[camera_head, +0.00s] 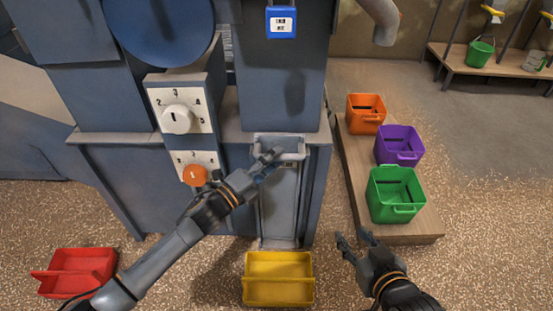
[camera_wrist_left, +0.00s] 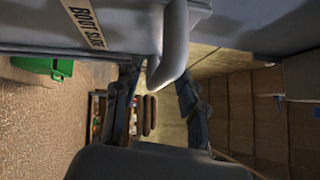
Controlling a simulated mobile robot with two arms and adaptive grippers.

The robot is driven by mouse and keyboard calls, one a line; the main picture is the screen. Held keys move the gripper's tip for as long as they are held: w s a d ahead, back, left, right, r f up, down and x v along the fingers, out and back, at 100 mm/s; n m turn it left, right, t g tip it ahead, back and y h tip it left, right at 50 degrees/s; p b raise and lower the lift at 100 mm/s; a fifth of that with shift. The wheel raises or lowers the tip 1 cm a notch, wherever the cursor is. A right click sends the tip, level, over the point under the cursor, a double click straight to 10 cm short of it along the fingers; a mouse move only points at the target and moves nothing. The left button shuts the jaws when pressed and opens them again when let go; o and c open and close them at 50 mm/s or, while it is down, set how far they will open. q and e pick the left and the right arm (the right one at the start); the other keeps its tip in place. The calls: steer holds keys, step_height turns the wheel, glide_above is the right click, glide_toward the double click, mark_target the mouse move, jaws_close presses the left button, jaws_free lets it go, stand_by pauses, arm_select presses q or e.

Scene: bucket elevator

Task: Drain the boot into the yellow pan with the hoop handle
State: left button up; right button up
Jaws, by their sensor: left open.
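The grey boot slide (camera_head: 279,200) is set upright in the front of the blue elevator casing, with a grey pull handle at its top (camera_head: 292,142). My left gripper (camera_head: 272,158) is open at this handle. In the left wrist view the grey handle bar (camera_wrist_left: 172,50) reaches between the spread fingers (camera_wrist_left: 160,95), beneath a partly visible "BOOT SLIDE" label (camera_wrist_left: 88,22); contact is unclear. The yellow pan (camera_head: 278,258) stands on the floor directly below the slide, with a bar across it. My right gripper (camera_head: 352,238) is open and empty, right of the pan.
A red pan (camera_head: 75,262) lies on the floor at left. Orange (camera_head: 366,125), purple (camera_head: 399,158) and green (camera_head: 397,207) bins stand on a low wooden platform (camera_head: 425,228) at right. A white dial (camera_head: 178,118) and an orange knob (camera_head: 195,175) are left of the slide.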

arm_select(q)
steer(key=shift+w+d, duration=0.4)
steer(key=shift+r, duration=0.1)
arm_select(e)
steer(key=shift+w+a+r+t, duration=0.15)
steer(key=shift+w+r+t, duration=0.15)
steer(key=shift+r, duration=0.1)
arm_select(q)
jaws_close()
